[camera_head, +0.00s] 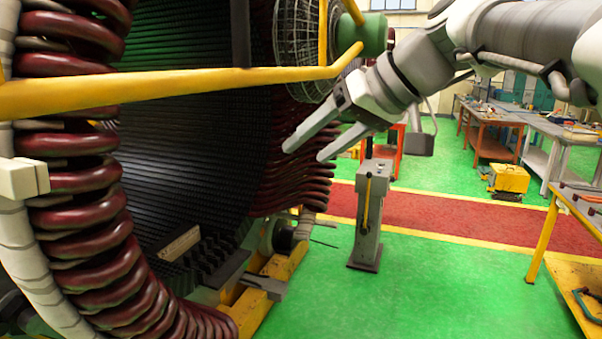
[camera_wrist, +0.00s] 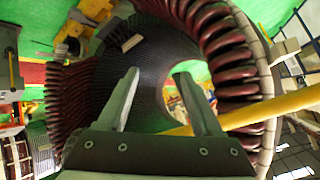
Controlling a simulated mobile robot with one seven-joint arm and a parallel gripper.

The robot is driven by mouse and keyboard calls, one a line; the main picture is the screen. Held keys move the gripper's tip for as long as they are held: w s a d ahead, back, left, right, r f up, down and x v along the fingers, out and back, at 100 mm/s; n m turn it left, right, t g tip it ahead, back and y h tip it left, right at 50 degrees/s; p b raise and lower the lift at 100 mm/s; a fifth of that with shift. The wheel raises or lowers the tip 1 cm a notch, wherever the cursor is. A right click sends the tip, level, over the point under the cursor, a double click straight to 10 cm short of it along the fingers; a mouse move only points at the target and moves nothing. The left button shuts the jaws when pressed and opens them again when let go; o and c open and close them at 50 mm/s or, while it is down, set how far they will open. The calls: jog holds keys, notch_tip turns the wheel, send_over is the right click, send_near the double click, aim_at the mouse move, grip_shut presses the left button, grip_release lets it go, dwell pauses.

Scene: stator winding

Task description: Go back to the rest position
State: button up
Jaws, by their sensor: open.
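My gripper (camera_head: 302,153) is open with nothing between its fingers. In the head view it is in the air at upper middle, reaching in from the right, in front of the stator's right side. The stator is a large dark ribbed bore (camera_head: 190,130) ringed by dark red coils (camera_head: 85,210). In the wrist view my gripper (camera_wrist: 162,85) points toward the stator bore (camera_wrist: 150,55), and its fingers look apart from the coils (camera_wrist: 225,50).
A yellow bar (camera_head: 180,87) crosses in front of the stator, and passes close to my gripper in the wrist view. A grey stand (camera_head: 367,225) is on the green floor below the arm. Workbenches (camera_head: 500,115) line the right. Open floor (camera_head: 450,285) lies at lower right.

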jog(key=s+d+f+m+h, duration=0.2)
jog(key=s+d+f+h, duration=0.2)
jog(key=f, duration=0.7)
jog(key=s+d+f+m+h, duration=0.2)
jog(key=s+d+f+h, duration=0.2)
jog(key=s+d+f, duration=0.3)
jog(key=s+f, duration=0.5)
jog(key=s, duration=0.1)
jog(key=shift+d+f+m, duration=0.3)
jog(key=shift+d, duration=0.1)
jog(key=shift+c, duration=1.4)
jog(key=shift+a, duration=0.1)
